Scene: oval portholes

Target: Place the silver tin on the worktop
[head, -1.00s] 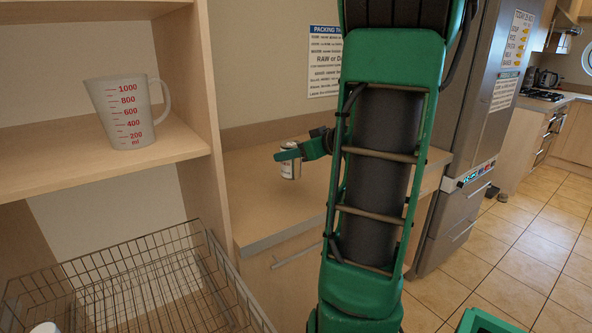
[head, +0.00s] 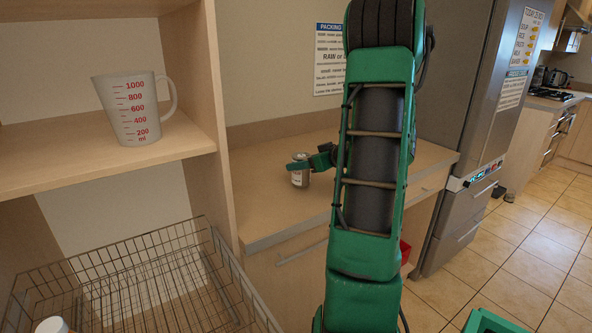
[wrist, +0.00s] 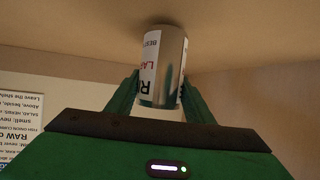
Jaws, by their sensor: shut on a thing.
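The silver tin (head: 299,180) stands upright at the worktop (head: 262,212), towards its back left part. It is a small metal can with a pale printed label. My gripper (head: 300,167) is shut on the tin, its fingers across the tin's upper part. In the wrist view the tin (wrist: 163,68) sits between my gripper's two green fingers (wrist: 160,98), with its far end close to the worktop surface (wrist: 235,45). I cannot tell for certain whether its base touches the worktop.
A shelf unit with a measuring jug (head: 134,108) and a wire basket (head: 140,275) stands on the left. A tall fridge (head: 465,130) is on the right. A packing notice (head: 328,60) hangs behind. The worktop around the tin is clear.

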